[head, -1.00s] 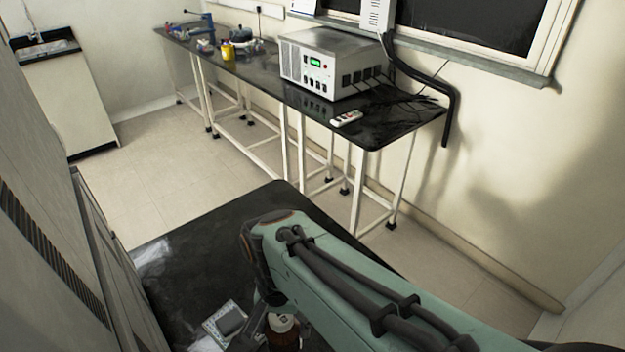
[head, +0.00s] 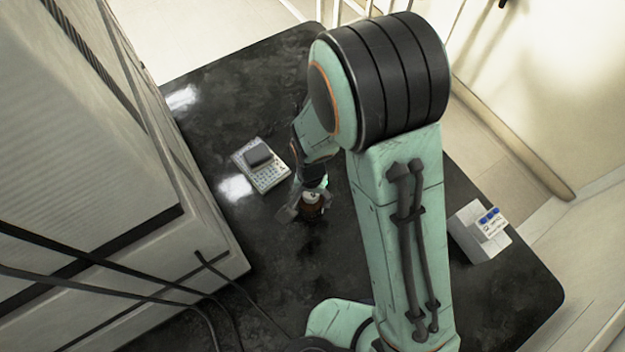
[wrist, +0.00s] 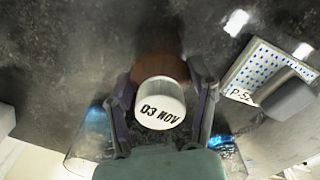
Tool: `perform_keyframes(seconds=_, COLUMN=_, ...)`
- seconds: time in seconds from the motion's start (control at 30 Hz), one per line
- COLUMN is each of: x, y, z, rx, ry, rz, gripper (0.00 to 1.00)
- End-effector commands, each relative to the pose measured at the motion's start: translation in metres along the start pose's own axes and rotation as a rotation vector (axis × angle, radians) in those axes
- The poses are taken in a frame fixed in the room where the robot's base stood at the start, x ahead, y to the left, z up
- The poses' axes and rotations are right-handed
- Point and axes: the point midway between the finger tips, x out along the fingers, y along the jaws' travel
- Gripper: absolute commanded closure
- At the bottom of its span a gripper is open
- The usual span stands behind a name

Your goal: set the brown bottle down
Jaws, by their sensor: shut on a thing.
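The brown bottle (head: 312,208) has a white cap. In the wrist view the cap (wrist: 160,106) reads "03 NOV", and the brown body (wrist: 158,69) shows behind it. My gripper (head: 308,205) is shut on the bottle, with one finger on each side; both fingers also show in the wrist view. The bottle is over the black tabletop (head: 265,265), and a dark patch shows on the top just below it. I cannot tell whether its base touches the table. My arm and fingers hide part of it.
A white tray with blue dots and a grey block (head: 262,165) lies left of the gripper. A white box with blue-marked parts (head: 480,232) stands at the right edge. A tall pale cabinet (head: 90,170) borders the left side. The tabletop below the bottle is clear.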

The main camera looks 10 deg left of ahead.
Motion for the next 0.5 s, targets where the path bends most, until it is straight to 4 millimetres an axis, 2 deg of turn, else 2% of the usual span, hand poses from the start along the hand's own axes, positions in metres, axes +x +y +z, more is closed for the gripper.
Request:
perform_keyframes(seconds=0.37, x=0.0050, y=-0.0003, z=-0.0003, rx=0.000, ry=0.001, rz=-0.001, gripper=0.83)
perform_keyframes(seconds=0.4, x=0.0059, y=-0.0002, z=-0.0002, rx=0.000, ry=0.001, rz=-0.001, gripper=0.40)
perform_keyframes(seconds=0.47, x=0.0055, y=-0.0003, z=-0.0003, rx=0.000, ry=0.001, rz=-0.001, gripper=0.21)
perform_keyframes(seconds=0.5, x=0.0055, y=-0.0003, z=-0.0003, rx=0.000, ry=0.001, rz=-0.001, gripper=0.16)
